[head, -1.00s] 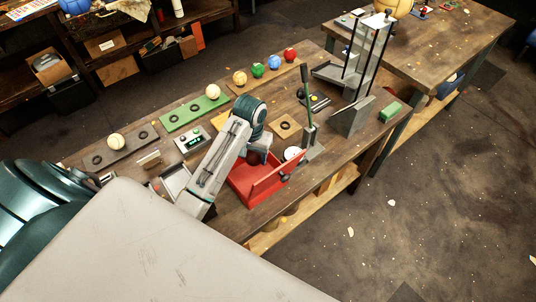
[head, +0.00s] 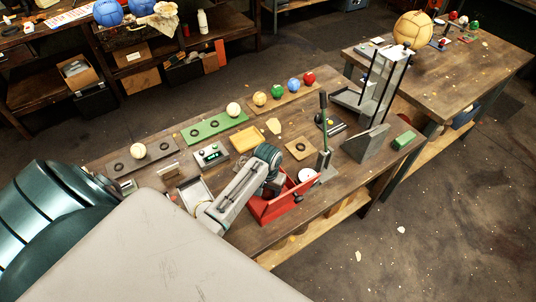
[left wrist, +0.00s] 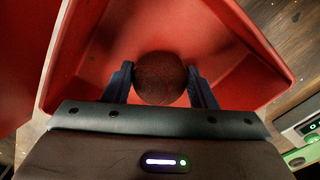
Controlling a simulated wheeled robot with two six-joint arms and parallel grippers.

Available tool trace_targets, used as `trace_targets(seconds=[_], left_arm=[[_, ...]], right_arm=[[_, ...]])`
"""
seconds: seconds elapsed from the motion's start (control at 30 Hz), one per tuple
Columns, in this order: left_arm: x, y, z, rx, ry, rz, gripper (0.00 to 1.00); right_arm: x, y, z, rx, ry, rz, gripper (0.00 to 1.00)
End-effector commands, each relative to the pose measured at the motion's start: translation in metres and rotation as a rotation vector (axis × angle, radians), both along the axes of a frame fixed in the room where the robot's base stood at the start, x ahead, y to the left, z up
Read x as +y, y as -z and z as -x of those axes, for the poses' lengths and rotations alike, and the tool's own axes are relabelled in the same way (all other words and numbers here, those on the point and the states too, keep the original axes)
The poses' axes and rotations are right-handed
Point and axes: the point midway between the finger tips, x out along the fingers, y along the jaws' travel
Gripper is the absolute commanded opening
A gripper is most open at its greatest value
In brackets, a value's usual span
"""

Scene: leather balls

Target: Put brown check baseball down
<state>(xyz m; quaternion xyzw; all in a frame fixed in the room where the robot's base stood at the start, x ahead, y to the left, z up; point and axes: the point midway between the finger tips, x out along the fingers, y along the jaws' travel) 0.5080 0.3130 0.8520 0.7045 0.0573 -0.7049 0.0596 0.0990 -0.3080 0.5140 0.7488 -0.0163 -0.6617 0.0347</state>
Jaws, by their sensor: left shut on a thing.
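A dark reddish-brown ball (left wrist: 160,78) is between the two fingers of my left gripper (left wrist: 161,82) in the left wrist view. The fingers are shut on it from both sides. Its surface is too dark to make out a check pattern. Below and around it is the inside of a red open-topped bin (left wrist: 222,30). In the head view my left gripper (head: 272,187) reaches down into the red bin (head: 284,208) on the workbench, and the ball is hidden there. I cannot tell whether the ball touches the bin floor. My right gripper is not in view.
A green lever stand (head: 324,140) and a grey angled plate (head: 366,143) stand right of the bin. Several small balls, including a red one (head: 309,77), line the bench's back. A green block (head: 404,140) lies at right.

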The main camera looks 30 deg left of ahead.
Motion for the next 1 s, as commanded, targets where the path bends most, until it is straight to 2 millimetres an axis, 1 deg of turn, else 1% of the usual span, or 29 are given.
trace_targets(seconds=[0.13, 0.17, 0.2, 0.27, 0.53, 0.67, 0.77, 1.0], left_arm=[[0.000, 0.002, 0.000, 0.001, 0.000, 0.000, 0.23], [0.000, 0.002, 0.000, 0.001, 0.000, 0.000, 0.55], [0.000, 0.002, 0.000, 0.001, 0.000, 0.000, 0.63], [0.000, 0.002, 0.000, 0.000, 0.000, 0.000, 0.73], [0.000, 0.001, 0.000, 0.000, 0.000, 0.000, 0.73], [0.000, -0.006, -0.001, -0.002, 0.000, 0.001, 0.73], [0.000, -0.019, -0.001, -0.004, 0.000, 0.000, 0.73], [0.001, -0.071, -0.001, -0.007, 0.001, -0.001, 0.73]], right_arm=[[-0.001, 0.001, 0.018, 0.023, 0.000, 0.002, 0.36], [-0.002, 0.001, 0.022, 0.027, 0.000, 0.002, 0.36], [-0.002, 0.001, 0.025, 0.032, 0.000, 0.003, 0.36], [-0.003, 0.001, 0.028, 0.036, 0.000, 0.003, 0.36], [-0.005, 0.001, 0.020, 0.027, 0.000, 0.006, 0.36], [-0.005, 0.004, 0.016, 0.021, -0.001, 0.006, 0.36], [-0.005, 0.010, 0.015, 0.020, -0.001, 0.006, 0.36], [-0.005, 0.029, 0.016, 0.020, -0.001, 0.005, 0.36]])
